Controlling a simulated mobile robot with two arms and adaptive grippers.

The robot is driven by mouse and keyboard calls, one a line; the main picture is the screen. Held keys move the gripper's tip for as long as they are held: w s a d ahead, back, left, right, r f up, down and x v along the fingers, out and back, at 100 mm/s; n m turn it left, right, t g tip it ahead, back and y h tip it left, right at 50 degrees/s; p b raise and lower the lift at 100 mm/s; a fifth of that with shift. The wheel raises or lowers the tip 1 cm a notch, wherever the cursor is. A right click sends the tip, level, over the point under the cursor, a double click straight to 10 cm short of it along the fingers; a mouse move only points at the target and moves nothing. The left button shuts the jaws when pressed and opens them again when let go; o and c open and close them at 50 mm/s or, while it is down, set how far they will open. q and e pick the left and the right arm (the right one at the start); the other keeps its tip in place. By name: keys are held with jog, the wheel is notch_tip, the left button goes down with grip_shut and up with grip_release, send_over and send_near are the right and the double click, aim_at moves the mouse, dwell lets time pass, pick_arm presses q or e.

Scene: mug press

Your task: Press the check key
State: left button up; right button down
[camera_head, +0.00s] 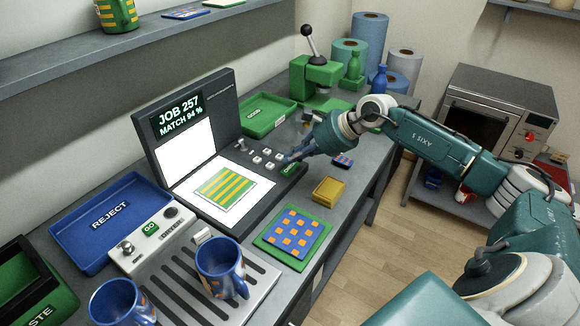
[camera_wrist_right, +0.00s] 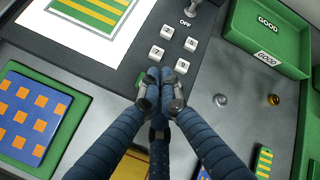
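The inspection unit (camera_head: 239,160) has an upright screen reading "JOB 257 MATCH 94 %" and a lit bed. Its keypad has several small white keys (camera_head: 267,155) and a green key (camera_head: 290,169) at the near end, its label too small to read surely. My right gripper (camera_head: 287,158) is shut and empty, fingers together, pointing down at the green key's edge. In the right wrist view my fingertips (camera_wrist_right: 155,80) cover most of the green key; I cannot tell whether they touch it. White keys (camera_wrist_right: 160,50) show beyond them. My left gripper is not in view.
A green-and-yellow striped print (camera_head: 226,186) lies on the bed. A blue-orange checked print (camera_head: 292,236) and a yellow block (camera_head: 328,191) lie nearby. The green tray (camera_head: 268,118), blue reject tray (camera_head: 108,222), blue mugs (camera_head: 220,268) and green press (camera_head: 314,75) stand around.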

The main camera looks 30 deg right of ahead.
aim_at(292, 168)
jog(key=shift+r+p, duration=1.2)
jog(key=shift+r, duration=1.3)
